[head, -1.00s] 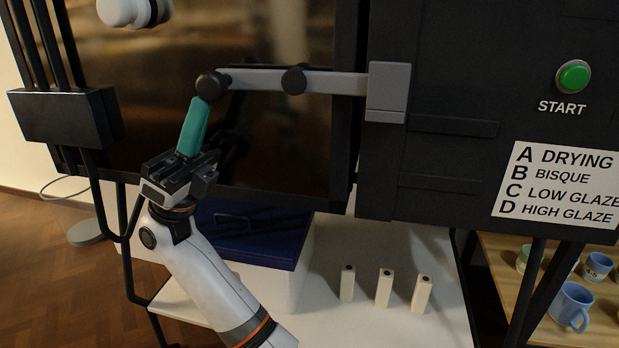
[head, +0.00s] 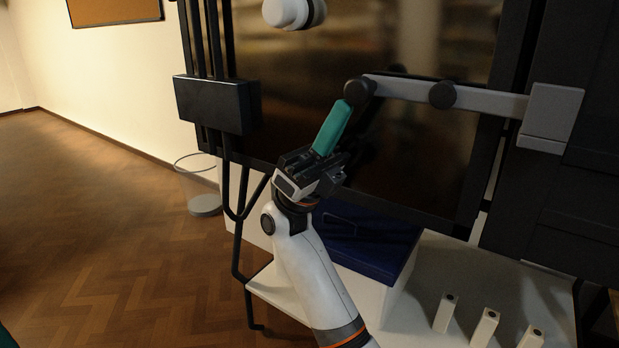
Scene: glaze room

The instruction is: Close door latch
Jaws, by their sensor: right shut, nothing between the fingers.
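The dark kiln door (head: 420,170) has a grey latch bar (head: 490,97) lying almost level across its upper part. The bar's right end meets a grey catch block (head: 552,112) on the dark cabinet; whether it is seated there I cannot tell. A teal handle (head: 332,128) slants down and left from the round dark pivot (head: 360,88) at the bar's left end. My right gripper (head: 318,163) is at the handle's lower end, shut with nothing held; its fingertips are partly hidden, and whether it touches the handle I cannot tell. My left gripper is not in view.
Below the door is a white table (head: 415,325) with a blue-lidded box (head: 365,240) and several white posts (head: 485,327). A dark box with bars (head: 212,103) stands left of the door. The left floor is open.

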